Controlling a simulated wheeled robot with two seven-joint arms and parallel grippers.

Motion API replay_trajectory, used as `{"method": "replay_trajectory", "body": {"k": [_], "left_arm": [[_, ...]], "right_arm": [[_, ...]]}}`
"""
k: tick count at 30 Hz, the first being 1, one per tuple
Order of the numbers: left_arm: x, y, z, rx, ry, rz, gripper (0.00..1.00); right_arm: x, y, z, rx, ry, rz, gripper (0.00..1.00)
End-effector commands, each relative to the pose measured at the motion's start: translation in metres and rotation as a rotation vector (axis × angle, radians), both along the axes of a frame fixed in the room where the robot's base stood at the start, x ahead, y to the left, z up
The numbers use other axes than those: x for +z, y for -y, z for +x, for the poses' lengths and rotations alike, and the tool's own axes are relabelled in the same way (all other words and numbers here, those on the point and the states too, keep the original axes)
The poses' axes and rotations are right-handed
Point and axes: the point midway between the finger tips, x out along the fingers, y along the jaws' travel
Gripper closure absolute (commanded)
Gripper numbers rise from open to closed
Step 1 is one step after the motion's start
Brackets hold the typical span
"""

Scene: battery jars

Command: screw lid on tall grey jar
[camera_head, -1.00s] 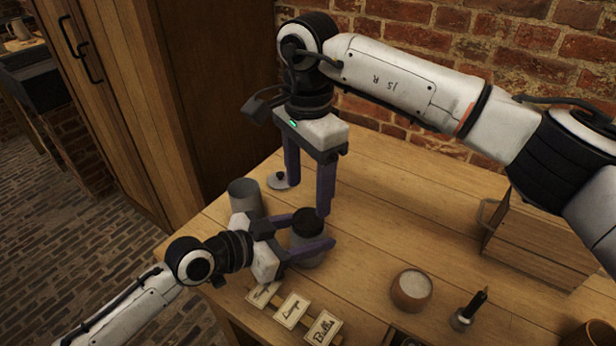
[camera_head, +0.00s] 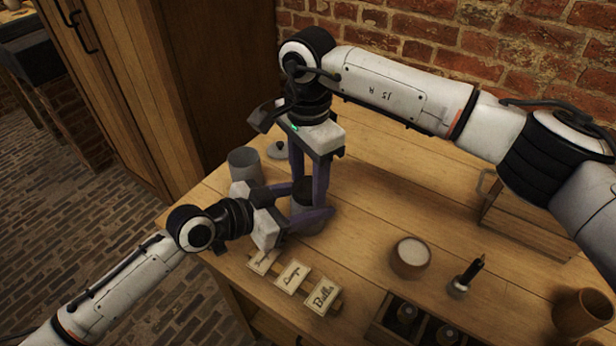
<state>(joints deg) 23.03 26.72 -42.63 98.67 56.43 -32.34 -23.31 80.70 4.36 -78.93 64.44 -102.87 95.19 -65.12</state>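A grey jar (camera_head: 303,224) with a dark lid (camera_head: 303,187) on its top stands upright near the table's left end. My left gripper (camera_head: 294,202) reaches in from the left, its fingers shut on either side of this jar. My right gripper (camera_head: 309,197) points down from above, with its fingers on either side of the dark lid; the fingers partly hide it, and I cannot tell whether they press on it. Another grey jar (camera_head: 245,169), open at the top, stands to the left, apart from the grippers. A flat grey lid with a knob (camera_head: 277,150) lies behind.
Lettered cards (camera_head: 293,276) lie at the table's front edge. A round pot with pale contents (camera_head: 411,258), a small dark-handled tool (camera_head: 466,278) and a brown cup (camera_head: 580,312) stand to the right. A wooden box (camera_head: 535,220) is at the back right. Mid-table is clear.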

Motion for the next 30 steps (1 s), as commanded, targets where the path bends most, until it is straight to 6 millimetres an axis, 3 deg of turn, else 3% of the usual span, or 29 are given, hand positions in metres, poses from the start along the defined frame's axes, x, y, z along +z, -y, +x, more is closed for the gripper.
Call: {"method": "replay_trajectory", "body": {"k": [8, 11, 24, 27, 30], "left_arm": [[0.0, 0.0, 0.0, 0.0, 0.0, 0.0, 1.0], [0.0, 0.0, 0.0, 0.0, 0.0, 0.0, 1.0], [0.0, 0.0, 0.0, 0.0, 0.0, 0.0, 1.0], [0.0, 0.0, 0.0, 0.0, 0.0, 0.0, 1.0], [0.0, 0.0, 0.0, 0.0, 0.0, 0.0, 1.0]], "right_arm": [[0.0005, 0.0001, 0.0003, -0.044, 0.001, 0.0, 0.81], [0.0007, 0.0001, 0.0004, -0.182, 0.001, 0.0, 0.81], [0.0, 0.0001, 0.0003, -1.136, 0.0, 0.001, 0.81], [-0.0001, 0.0001, 0.0003, -1.289, 0.0, 0.001, 0.81], [-0.0001, 0.0001, 0.0003, -1.274, 0.0, 0.002, 0.81]]}}
